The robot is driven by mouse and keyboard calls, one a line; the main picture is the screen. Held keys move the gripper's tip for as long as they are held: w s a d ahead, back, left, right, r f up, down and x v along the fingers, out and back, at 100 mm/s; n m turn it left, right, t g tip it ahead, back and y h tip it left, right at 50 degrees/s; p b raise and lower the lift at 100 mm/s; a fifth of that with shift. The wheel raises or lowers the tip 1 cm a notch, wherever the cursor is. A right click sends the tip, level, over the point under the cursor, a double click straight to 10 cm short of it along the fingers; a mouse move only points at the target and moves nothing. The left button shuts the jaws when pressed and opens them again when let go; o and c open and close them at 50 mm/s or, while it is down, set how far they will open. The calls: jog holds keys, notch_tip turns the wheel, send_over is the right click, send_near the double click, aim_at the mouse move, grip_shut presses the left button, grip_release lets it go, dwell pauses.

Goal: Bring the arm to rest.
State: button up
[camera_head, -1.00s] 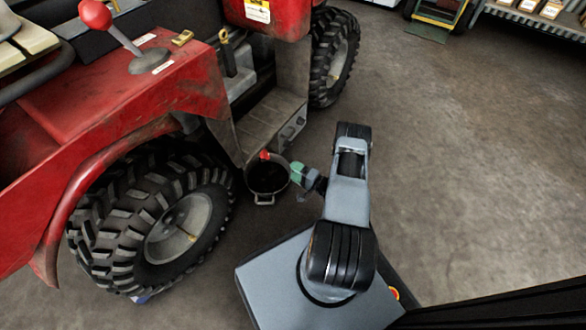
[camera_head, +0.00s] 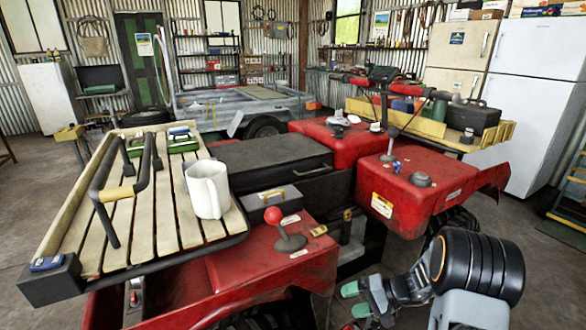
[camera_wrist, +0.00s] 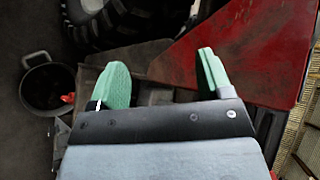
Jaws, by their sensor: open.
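My gripper (camera_head: 356,300) is at the lower right of the head view, beside the red quad (camera_head: 250,265), with green fingertips. In the wrist view my gripper (camera_wrist: 162,74) has its two fingers wide apart, with nothing between them. Beyond the fingers lie the quad's red panel and dark footwell. A dark round pan (camera_wrist: 38,92) sits on the floor to the left, away from the fingers, with a small red thing (camera_wrist: 68,98) in it. The pan is out of the head view.
A slatted rack (camera_head: 132,215) on the quad bears a white mug (camera_head: 207,189). A red-knobbed lever (camera_head: 285,235) stands up from the bodywork. A tyre (camera_wrist: 125,22) is close to the gripper. Fridges (camera_head: 541,90) stand at the right; bare floor (camera_head: 545,275) shows at lower right.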

jog(key=s+r+n+h+p, duration=0.1)
jog(key=s+r+h+p, duration=0.3)
jog(key=r, duration=0.8)
jog(key=s+r+n+t+h+p, duration=0.1)
jog(key=s+r+h+p, duration=0.3)
jog(key=r+p, duration=0.5)
jog(key=s+r+n+t+h+p, duration=0.1)
jog(key=s+r+h+p, duration=0.3)
jog(key=r, duration=1.2)
jog(key=s+a+p, duration=0.1)
jog(key=s+p, duration=0.1)
jog(key=s, duration=0.1)
jog(key=shift+s+r, duration=0.2)
jog(key=shift+c, duration=0.3)
